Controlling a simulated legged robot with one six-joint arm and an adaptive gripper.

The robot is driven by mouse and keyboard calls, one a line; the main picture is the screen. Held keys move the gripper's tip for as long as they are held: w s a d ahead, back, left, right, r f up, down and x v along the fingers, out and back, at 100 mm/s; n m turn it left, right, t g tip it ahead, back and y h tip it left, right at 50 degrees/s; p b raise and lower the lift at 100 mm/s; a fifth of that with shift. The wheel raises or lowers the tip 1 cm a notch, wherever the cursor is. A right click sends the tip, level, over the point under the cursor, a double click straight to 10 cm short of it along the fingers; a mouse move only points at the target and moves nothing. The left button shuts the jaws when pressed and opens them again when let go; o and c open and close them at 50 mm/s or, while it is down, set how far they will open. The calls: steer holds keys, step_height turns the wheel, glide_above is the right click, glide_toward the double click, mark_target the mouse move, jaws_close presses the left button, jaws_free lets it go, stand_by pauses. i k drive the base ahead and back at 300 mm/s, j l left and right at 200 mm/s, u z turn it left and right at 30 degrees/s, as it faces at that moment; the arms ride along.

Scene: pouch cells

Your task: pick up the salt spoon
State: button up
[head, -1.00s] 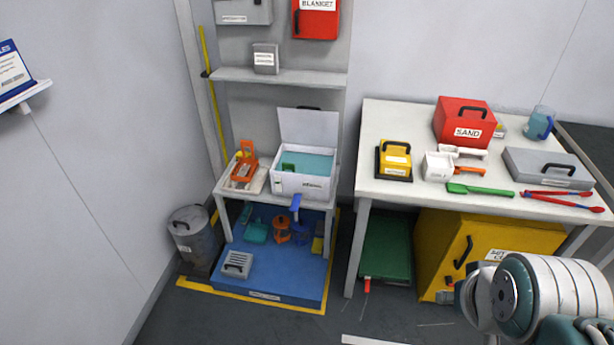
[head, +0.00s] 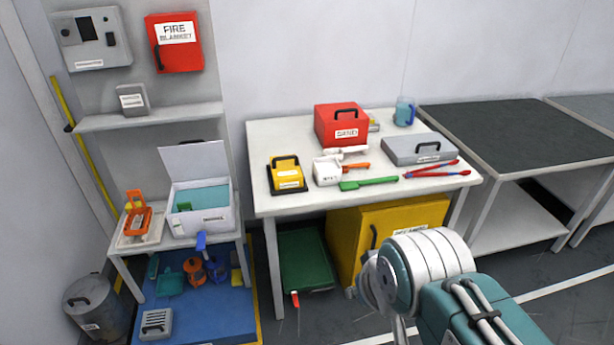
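No label in view names a salt spoon. On the white table (head: 278,142), a small white container (head: 327,170) with lettering too small to read stands left of centre, an orange handle (head: 356,168) at its right side. A white scoop-like item (head: 345,151) lies just behind it. A green flat-bladed tool (head: 368,183) lies in front, and red tongs-like tools with blue parts (head: 430,170) lie to the right. Which of these is the spoon, I cannot tell. My arm shows at the lower right, in front of the table. My gripper is not visible.
A red sand box (head: 341,126), yellow box (head: 286,174), grey case (head: 418,149) and blue mug (head: 405,111) share the table. A yellow cabinet (head: 400,225) stands beneath. A low stand (head: 126,246) holds an open white box (head: 205,213). A dark bench (head: 500,135) stands right.

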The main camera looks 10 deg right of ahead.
mark_target(344, 168)
steer(key=i+l, duration=1.35)
steer(key=i, duration=0.25)
